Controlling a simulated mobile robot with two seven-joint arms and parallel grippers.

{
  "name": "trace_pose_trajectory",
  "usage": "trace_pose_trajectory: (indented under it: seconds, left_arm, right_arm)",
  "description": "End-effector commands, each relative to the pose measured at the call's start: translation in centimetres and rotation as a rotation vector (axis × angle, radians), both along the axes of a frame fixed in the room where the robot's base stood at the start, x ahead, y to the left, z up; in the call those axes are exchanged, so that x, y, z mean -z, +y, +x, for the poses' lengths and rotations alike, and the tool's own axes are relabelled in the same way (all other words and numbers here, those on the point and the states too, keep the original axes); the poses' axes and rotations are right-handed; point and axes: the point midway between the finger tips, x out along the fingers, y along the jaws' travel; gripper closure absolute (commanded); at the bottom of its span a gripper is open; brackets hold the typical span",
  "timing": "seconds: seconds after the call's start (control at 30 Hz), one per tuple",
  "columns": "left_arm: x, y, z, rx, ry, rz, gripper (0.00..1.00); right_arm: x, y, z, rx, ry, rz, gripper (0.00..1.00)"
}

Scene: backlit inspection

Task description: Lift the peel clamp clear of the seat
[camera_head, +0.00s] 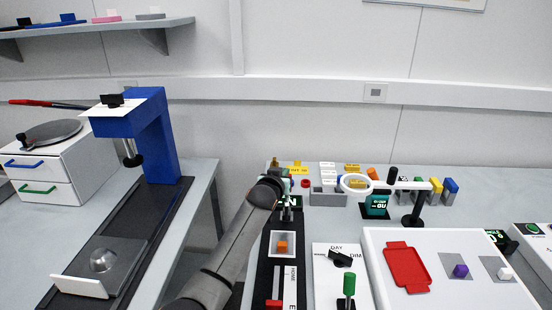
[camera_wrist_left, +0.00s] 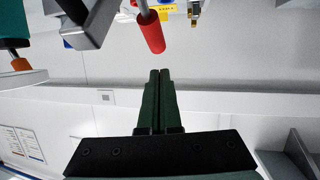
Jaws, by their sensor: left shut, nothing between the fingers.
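I cannot tell for sure which part is the peel clamp or its seat. A blue stand (camera_head: 160,135) at the left holds a white plate and a black-ended rod (camera_head: 132,155) hanging under its arm. Below is a grey plate with a round dome (camera_head: 104,261). My left gripper (camera_head: 290,201) is to the right of this stand, over the back of the black slide panel. The left wrist view shows its dark green fingers (camera_wrist_left: 158,88) together and empty. A red-ended rod (camera_wrist_left: 150,32) shows beyond the fingertips there. My right gripper is not in view.
The black panel carries an orange block (camera_head: 283,246) and a red slider (camera_head: 273,304). To the right are a green-handled lever (camera_head: 349,284), a white ring on a stand (camera_head: 355,183) and a red tray (camera_head: 407,268). A gap separates the two tables.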

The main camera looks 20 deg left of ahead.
Motion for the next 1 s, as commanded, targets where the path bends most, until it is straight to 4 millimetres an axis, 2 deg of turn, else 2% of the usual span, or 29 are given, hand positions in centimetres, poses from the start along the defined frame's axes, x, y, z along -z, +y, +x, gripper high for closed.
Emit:
trace_pose_trajectory:
  seconds: [0.03, 0.07, 0.13, 0.63, 0.8, 1.0]
  left_arm:
    - [-1.5, 0.2, 0.0, 0.0, -0.001, 0.0, 1.0]
    - [-2.0, 0.3, 0.0, 0.0, 0.0, -0.001, 1.0]
    - [-2.1, 0.3, -0.6, -0.001, -0.002, -0.003, 1.0]
    - [-8.1, 0.6, -4.7, 0.0, -0.003, -0.001, 1.0]
    - [-9.1, 0.7, -5.5, 0.001, -0.001, -0.001, 1.0]
    - [-9.4, 0.7, -5.7, 0.001, 0.001, -0.001, 1.0]
  right_arm:
    - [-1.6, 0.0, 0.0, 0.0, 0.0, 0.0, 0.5]
    - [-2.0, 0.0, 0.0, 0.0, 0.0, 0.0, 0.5]
    - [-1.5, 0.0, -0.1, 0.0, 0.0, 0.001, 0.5]
    - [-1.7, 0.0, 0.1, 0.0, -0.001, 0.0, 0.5]
    - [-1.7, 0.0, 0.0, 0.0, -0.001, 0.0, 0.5]
    - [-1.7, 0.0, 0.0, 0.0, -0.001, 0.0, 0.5]
